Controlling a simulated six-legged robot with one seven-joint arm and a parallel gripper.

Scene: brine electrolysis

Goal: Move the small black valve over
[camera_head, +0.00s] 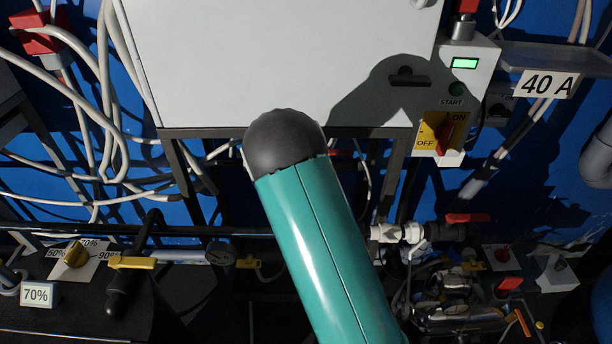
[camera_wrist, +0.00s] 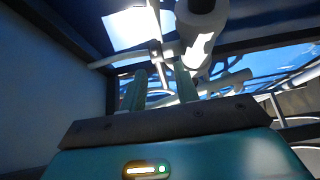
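I cannot make out for sure which part is the small black valve. A black lever-like part (camera_head: 122,285) hangs from a dark pipe at the lower left of the head view, beside a yellow handle (camera_head: 132,262). My gripper (camera_wrist: 160,82) shows in the wrist view with its two greenish fingers standing apart and nothing clear held between them. Beyond the fingers are a thin white pipe and a thick pale cylinder (camera_wrist: 203,25). My teal arm fills the middle of the head view and hides what lies behind it; my gripper does not show there.
A large white cabinet (camera_head: 270,60) hangs above. At right are the ON/OFF switch (camera_head: 445,133) and the 40 A sign (camera_head: 546,84). A red-handled valve (camera_head: 466,218) sits on the pipe at lower right. Loose white cables crowd the left.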

